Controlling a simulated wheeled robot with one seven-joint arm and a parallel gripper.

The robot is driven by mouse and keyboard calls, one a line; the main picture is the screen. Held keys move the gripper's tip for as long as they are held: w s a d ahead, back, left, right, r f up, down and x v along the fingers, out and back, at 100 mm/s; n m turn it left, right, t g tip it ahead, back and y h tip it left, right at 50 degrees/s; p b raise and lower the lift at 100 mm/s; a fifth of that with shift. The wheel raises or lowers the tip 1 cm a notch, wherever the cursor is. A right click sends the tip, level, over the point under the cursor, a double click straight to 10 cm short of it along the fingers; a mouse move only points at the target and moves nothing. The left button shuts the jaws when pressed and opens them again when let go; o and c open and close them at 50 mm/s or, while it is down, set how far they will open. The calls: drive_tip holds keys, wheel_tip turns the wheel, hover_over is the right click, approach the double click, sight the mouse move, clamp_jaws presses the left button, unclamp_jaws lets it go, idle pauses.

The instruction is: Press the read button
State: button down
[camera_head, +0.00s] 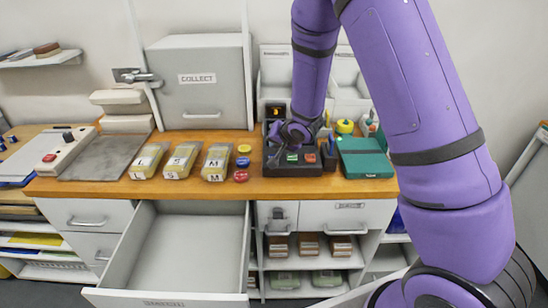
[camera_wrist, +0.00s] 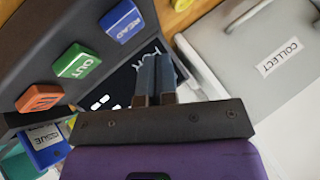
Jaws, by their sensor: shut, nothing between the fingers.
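The blue READ button (camera_wrist: 121,20) is at the top of the wrist view, on a dark console (camera_wrist: 60,30). A green OUT button (camera_wrist: 77,61) and an orange button (camera_wrist: 40,97) sit in a row with it. My gripper (camera_wrist: 157,62) is shut and empty; its fingertips appear below and right of the READ button, apart from it in the picture. In the head view the console (camera_head: 291,171) stands on the counter with the green and orange-red buttons showing. My gripper (camera_head: 275,153) is at its left part, and the READ button cannot be made out there.
A grey COLLECT cabinet (camera_head: 199,95) stands behind the console to the left. A teal box (camera_head: 366,164) is close on the right. Yellow-labelled packs (camera_head: 182,160) and small coloured discs (camera_head: 242,162) lie left. A drawer (camera_head: 185,245) hangs open below the counter.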

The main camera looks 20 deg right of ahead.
drive_tip(key=shift+f, duration=0.75)
idle(1.6)
drive_tip(key=shift+f, duration=0.4)
drive_tip(key=shift+f, duration=0.5)
idle(0.8)
drive_tip(key=shift+r, duration=0.95)
drive_tip(key=shift+r, duration=2.5)
